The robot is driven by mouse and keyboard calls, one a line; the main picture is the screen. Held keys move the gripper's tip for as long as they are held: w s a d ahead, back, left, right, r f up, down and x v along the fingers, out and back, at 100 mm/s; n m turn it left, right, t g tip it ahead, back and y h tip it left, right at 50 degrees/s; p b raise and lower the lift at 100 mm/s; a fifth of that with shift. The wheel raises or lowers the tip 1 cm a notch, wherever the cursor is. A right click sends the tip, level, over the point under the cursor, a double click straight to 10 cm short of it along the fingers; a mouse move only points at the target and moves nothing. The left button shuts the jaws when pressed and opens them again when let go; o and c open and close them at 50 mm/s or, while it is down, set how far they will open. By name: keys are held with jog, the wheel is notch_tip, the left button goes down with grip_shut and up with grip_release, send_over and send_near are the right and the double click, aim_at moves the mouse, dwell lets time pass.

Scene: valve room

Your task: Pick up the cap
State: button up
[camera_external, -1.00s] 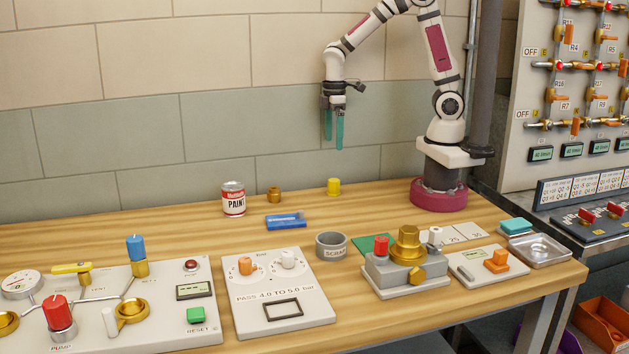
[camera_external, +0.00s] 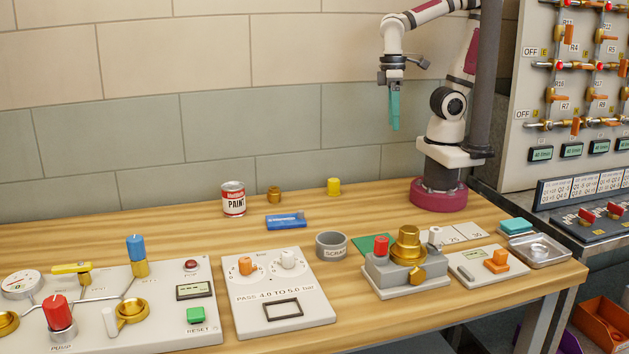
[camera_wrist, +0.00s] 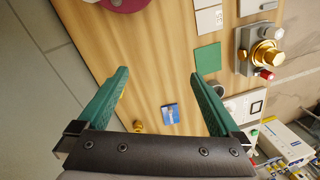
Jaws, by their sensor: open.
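Two small cap-like pieces stand near the back of the wooden bench: a yellow one (camera_external: 333,187) and a brass one (camera_external: 273,194) to its left. In the wrist view the brass piece (camera_wrist: 138,126) shows low, near the gripper body, and a bit of yellow shows beside the left finger, partly hidden by it. My gripper (camera_external: 395,128) is high above the bench, right of both pieces and well apart from them. Its teal fingers point down; in the wrist view the gripper (camera_wrist: 160,72) is open with nothing between the fingertips.
A paint can (camera_external: 233,199) stands left of the brass piece and a blue box (camera_external: 286,221) lies in front. Further forward are a grey scrap cup (camera_external: 331,245), a gauge panel (camera_external: 280,300) and a brass valve block (camera_external: 407,270). The wall is close behind.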

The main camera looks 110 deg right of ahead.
jog(key=shift+m, duration=0.7)
jog(key=s, duration=0.1)
jog(key=s+a+f, duration=0.1)
jog(key=s+a, duration=0.1)
jog(key=s, duration=0.1)
jog(key=shift+s+a+f, duration=0.1)
jog(key=shift+a+f, duration=0.15)
jog(key=shift+f, duration=0.1)
jog(key=c, duration=0.4)
jog(key=n+t+h, duration=0.5)
jog(key=n+h, duration=0.9)
jog(key=n, duration=1.4)
send_near(337, 181)
jog(key=x, duration=1.1)
jog(key=shift+d+f, duration=0.1)
jog(key=shift+d, duration=0.1)
